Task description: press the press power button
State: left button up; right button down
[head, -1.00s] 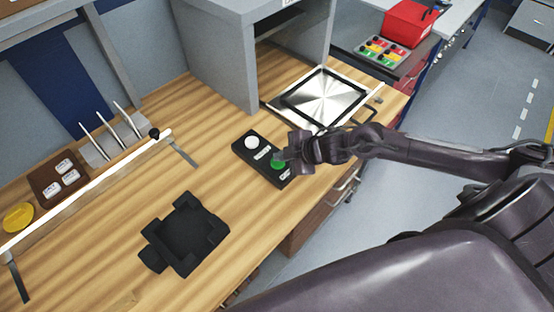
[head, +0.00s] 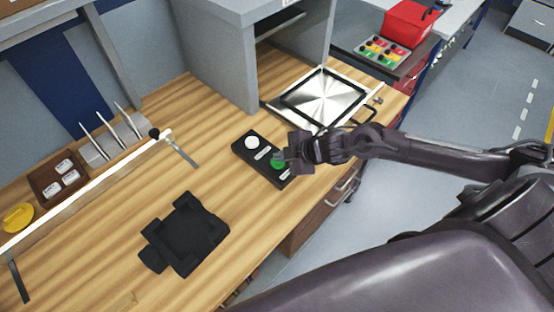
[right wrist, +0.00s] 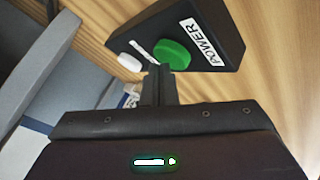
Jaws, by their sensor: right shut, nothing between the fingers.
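A black control box (head: 239,150) lies on the wooden bench with a white round button (head: 251,142) and a green round button (head: 278,165). In the right wrist view the green button (right wrist: 173,54) sits beside a label reading POWER (right wrist: 201,43) on the box (right wrist: 222,20). My right gripper (head: 279,155) is shut and empty, its fingertips at the green button. In the right wrist view the closed fingertips (right wrist: 158,70) overlap the button's near edge; I cannot tell whether they touch it. My left gripper is not in view.
A grey press housing (head: 215,60) stands behind the box, with a shiny metal plate (head: 322,97) in a tray to its right. A black fixture (head: 185,235) lies at the front. A rail (head: 90,190) runs along the left. Bare bench surrounds the box's left side.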

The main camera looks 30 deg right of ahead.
aim_at(282, 163)
jog(key=shift+f, duration=0.15)
jog(key=shift+s+f, duration=0.2)
jog(key=shift+f, duration=0.15)
dwell(0.3)
jog(key=shift+r, duration=0.15)
jog(key=shift+p, duration=0.3)
notch_tip(282, 163, up, 6)
jog(key=p, duration=0.6)
jog(key=shift+w+r, duration=0.15)
jog(key=shift+r, duration=0.05)
